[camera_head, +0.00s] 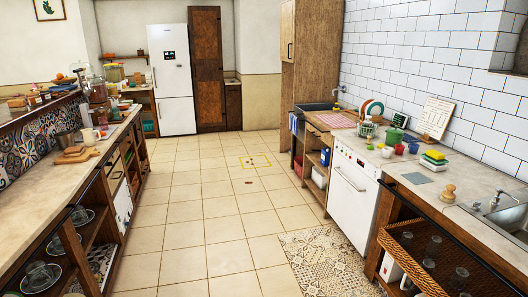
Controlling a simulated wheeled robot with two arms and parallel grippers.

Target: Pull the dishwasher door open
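The white dishwasher (352,192) stands under the right-hand counter in the head view. Its front faces left toward the aisle, and its door looks shut and upright. A bar handle (349,179) runs across the upper part of the door, below a control strip with small knobs or buttons. Neither of my grippers shows in this view, so I cannot see whether they are open or shut.
A patterned mat (325,262) lies on the tiled floor (205,228) before the dishwasher. A wicker basket (425,262) sits in shelving right of the dishwasher. A long left counter (85,172) bounds the aisle. A white fridge (172,80) stands at the back.

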